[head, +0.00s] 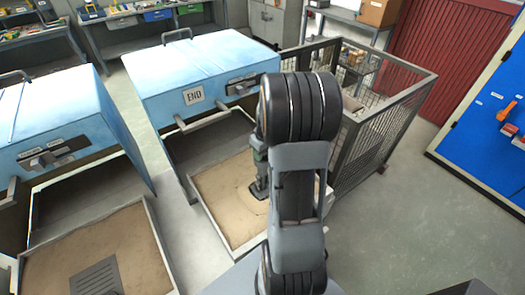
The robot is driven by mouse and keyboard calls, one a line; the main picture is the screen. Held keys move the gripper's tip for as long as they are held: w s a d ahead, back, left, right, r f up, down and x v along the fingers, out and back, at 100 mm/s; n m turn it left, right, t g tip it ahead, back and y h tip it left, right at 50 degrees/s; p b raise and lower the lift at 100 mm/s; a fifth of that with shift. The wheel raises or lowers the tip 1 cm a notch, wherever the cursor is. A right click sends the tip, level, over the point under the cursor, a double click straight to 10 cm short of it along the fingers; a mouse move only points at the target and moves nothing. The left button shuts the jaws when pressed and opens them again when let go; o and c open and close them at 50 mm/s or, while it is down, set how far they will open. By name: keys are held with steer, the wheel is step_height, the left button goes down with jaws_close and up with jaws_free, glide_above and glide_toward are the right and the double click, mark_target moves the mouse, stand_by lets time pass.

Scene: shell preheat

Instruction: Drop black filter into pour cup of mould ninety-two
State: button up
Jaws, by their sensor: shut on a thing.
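My gripper (260,183) points down over the sandy tray (215,190) in front of the middle blue box, partly hidden by my own arm. It is shut on a small dark flat piece, which looks like the black filter (256,192), low over a pale round shape (250,208) in the tray. I cannot tell whether the filter touches that shape. No mould numbered ninety-two can be read, and my arm hides the tray's right part.
A blue box (205,72) with a lettered plate stands behind the tray. Another blue box (70,125) and a tray with a dark grate (97,279) are at left. A mesh fence (385,115) stands close on the right. Open floor lies at lower right.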

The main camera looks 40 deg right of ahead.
steer(key=shift+s, duration=0.1)
stand_by(0.7)
steer(key=o, duration=1)
steer(key=r, duration=0.4)
steer(key=s+r+b, duration=0.1)
steer(key=r, duration=0.4)
steer(key=s+r, duration=0.1)
steer(key=r, duration=0.3)
steer(key=shift+d+r, duration=0.1)
steer(key=shift+r, duration=0.2)
